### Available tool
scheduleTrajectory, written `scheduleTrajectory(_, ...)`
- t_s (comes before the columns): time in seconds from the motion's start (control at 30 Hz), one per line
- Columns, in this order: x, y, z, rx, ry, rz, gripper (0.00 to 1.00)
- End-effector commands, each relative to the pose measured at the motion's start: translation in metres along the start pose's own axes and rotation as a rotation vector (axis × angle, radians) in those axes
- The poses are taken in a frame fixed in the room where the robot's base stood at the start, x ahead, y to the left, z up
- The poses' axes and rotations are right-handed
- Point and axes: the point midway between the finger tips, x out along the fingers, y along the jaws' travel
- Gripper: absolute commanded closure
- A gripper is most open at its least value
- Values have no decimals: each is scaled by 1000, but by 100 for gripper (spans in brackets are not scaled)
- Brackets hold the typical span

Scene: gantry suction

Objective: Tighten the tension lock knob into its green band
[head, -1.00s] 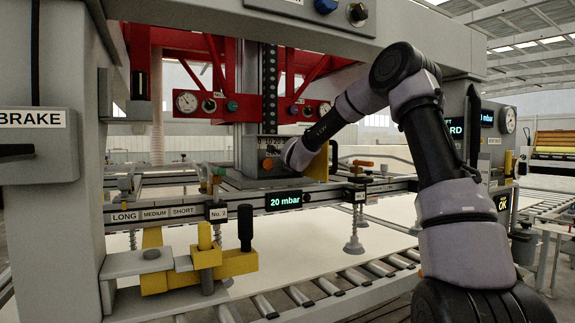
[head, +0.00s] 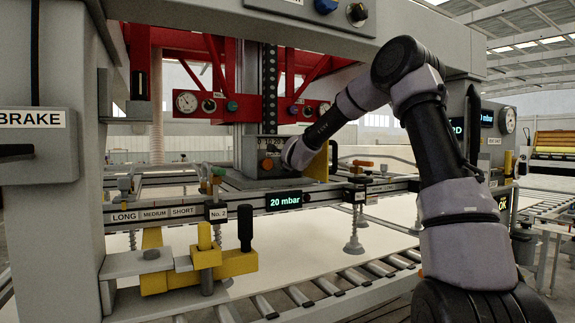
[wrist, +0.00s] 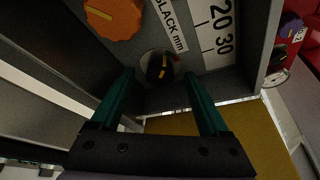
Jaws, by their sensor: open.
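A small black knob (wrist: 154,67) with a yellow pointer line sits on a round dial on a grey panel in the wrist view. A bit of red shows at the dial's right edge; I cannot make out a green band. My gripper (wrist: 160,73) is open, its two green fingers to the left and right of the knob with gaps on both sides. I cannot tell whether the tips reach the knob's depth. In the head view my gripper's fingers and the black knob are hidden by my wrist, in front of the grey box (head: 246,155) on the column.
A larger orange knob (wrist: 112,16) is close by at upper left, and also shows in the head view (head: 268,164). A SLACK mm scale (wrist: 215,32) is at upper right. A yellow plate (wrist: 235,135) lies below the right finger. The beam (head: 335,196) runs below my wrist.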

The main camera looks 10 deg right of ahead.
Motion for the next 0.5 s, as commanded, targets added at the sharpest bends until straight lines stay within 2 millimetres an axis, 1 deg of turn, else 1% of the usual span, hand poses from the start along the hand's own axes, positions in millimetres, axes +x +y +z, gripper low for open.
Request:
scheduleTrajectory(0.1, -25, -1, 1, -3, -1, -1, 21)
scheduleTrajectory(0.3, -64, -1, 0, -3, 0, -1, 21)
scheduleTrajectory(0.4, -79, 0, 0, -2, 0, -1, 21)
scheduleTrajectory(0.5, -88, 0, 0, -1, 0, -1, 21)
